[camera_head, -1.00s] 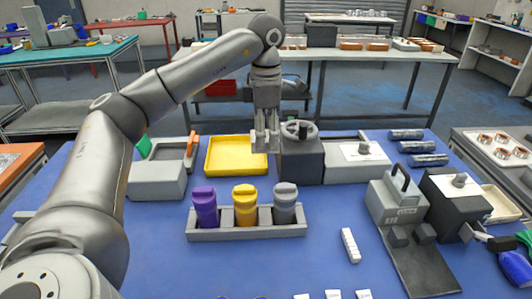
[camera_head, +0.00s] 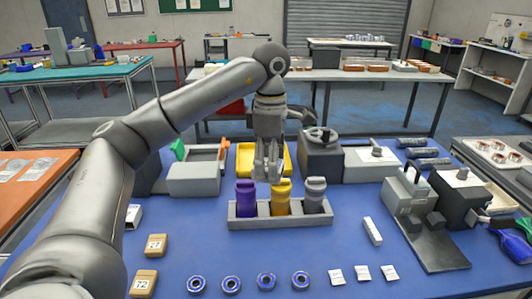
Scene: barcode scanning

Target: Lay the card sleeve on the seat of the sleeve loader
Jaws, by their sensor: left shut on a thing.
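My left gripper (camera_head: 267,176) points down over the table, just behind the purple and yellow bottles. Its fingers are close together on something small and pale, most likely the card sleeve; the fingers hide nearly all of it. I cannot tell for certain which station is the sleeve loader. A grey block with an orange lever (camera_head: 195,179) stands left of the gripper and may be it. A bare top shows on that block. A small white open-ended box (camera_head: 133,215) lies at the left, partly beside my arm. My right gripper is not in view.
A grey rack (camera_head: 265,222) holds purple (camera_head: 247,200), yellow (camera_head: 282,200) and grey (camera_head: 315,197) bottles near the gripper. A yellow tray (camera_head: 246,160) and a dark handwheel box (camera_head: 320,160) stand behind. Grey devices (camera_head: 410,200) stand right. Rings and tags lie in front.

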